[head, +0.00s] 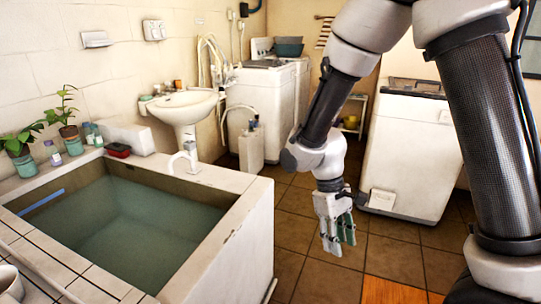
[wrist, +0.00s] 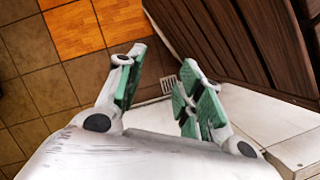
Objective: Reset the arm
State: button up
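My gripper (head: 338,240) hangs from my arm in the head view, pointing down over the brown tiled floor, to the right of the water-filled basin (head: 255,205). In the wrist view its two green-padded fingers (wrist: 160,78) stand apart with nothing between them. The gripper is open and empty, and it touches nothing that I can see.
A white washbasin (head: 185,105) stands at the back wall near potted plants (head: 68,132) and a white jug (head: 250,147). A white appliance (head: 408,150) stands behind my arm. Tiled floor (head: 315,275) lies clear below my gripper. Dark slatted wood (wrist: 240,40) shows in the wrist view.

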jog(key=s+d+r+m+t+y, duration=0.1)
jog(key=s+d+r+m+t, duration=0.2)
jog(key=d+r, duration=0.6)
jog(key=s+d+r+m+t+y, duration=0.1)
jog(key=s+d+r+m+t, duration=0.3)
jog(key=d+r, duration=0.6)
notch_tip(320, 180, up, 6)
jog(key=shift+s+d+f+t, duration=0.2)
jog(key=shift+s+d+t, duration=0.1)
jog(key=shift+s, duration=0.85)
jog(key=shift+a, duration=0.1)
